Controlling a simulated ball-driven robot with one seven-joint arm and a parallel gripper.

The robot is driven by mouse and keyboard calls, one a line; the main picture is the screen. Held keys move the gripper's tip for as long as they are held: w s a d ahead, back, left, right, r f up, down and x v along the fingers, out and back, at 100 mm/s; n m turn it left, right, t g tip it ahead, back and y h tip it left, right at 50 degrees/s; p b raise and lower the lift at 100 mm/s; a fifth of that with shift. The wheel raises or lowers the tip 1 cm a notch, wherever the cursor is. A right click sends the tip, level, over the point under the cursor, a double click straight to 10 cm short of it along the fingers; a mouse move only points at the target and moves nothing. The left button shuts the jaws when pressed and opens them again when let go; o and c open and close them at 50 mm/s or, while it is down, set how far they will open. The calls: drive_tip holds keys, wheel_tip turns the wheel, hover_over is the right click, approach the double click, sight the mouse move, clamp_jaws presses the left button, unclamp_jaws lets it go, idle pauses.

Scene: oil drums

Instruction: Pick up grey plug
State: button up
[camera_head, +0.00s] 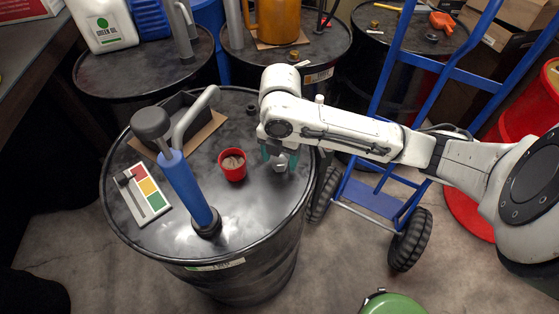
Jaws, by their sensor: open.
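A small grey plug (280,165) sits on the top of the near black drum (250,222), right of the red cup. My gripper (279,158) points down over it from the arm that reaches in from the right. The teal fingers are open, one on each side of the plug in the picture. I cannot tell whether they touch it. The upper part of the plug is partly hidden by the gripper.
On the same drum stand a red cup (232,165), a blue hand pump (185,182), a coloured label card (143,193) and a dark box (180,118). A blue hand truck (372,198) stands right of the drum. More drums stand behind. The drum's front top is clear.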

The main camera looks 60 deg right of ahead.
drive_tip(key=shift+f, duration=0.8)
drive_tip(key=shift+c, duration=0.2)
